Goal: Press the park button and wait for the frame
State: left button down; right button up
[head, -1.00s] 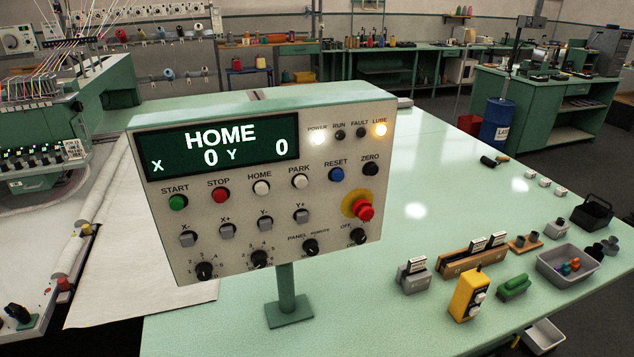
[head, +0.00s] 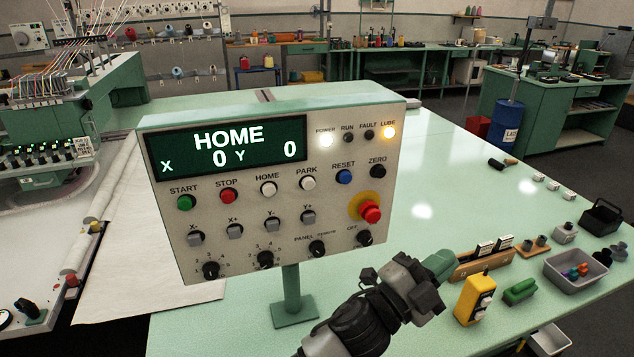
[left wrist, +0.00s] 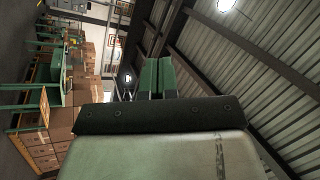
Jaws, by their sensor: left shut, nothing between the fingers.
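The control panel (head: 290,215) stands on a post in the middle of the head view. Its screen (head: 227,152) reads HOME, X 0, Y 0. The white PARK button (head: 308,184) is in the upper button row, between HOME and RESET. My left gripper (head: 447,260) is to the lower right of the panel, apart from it, its green fingers pointing right and up. In the left wrist view its fingers (left wrist: 157,77) lie together with nothing between them. My right gripper is not in view.
The POWER and LUBE lamps are lit. A red stop knob (head: 370,212) sticks out at the panel's right. A yellow box (head: 474,299), a green block (head: 520,291) and a grey tray (head: 577,270) stand on the green table (head: 440,160).

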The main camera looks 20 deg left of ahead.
pick_arm(q)
jog(key=s+d+r+m+g, duration=0.2)
jog(key=s+d+m+g, duration=0.35)
jog(key=m+g, duration=0.65)
jog(key=s+d+r+m+g, duration=0.3)
jog(key=s+d+m+g, duration=0.25)
jog(key=m+g, duration=0.65)
jog(key=w+a+f+m+t+y, duration=0.4)
jog(key=w+a+m+t+y, duration=0.35)
jog(key=a+y, duration=0.55)
jog(key=w+a+r+n+t+y, duration=0.1)
jog(key=w+a+r+n+y, duration=0.1)
jog(key=a+r+y, duration=0.3)
jog(key=w+a+r+n+t+y, duration=0.2)
jog(key=w+a+r+y, duration=0.2)
jog(key=a+r, duration=0.4)
jog(key=shift+w+y, duration=0.35)
jog(key=shift+y, duration=0.05)
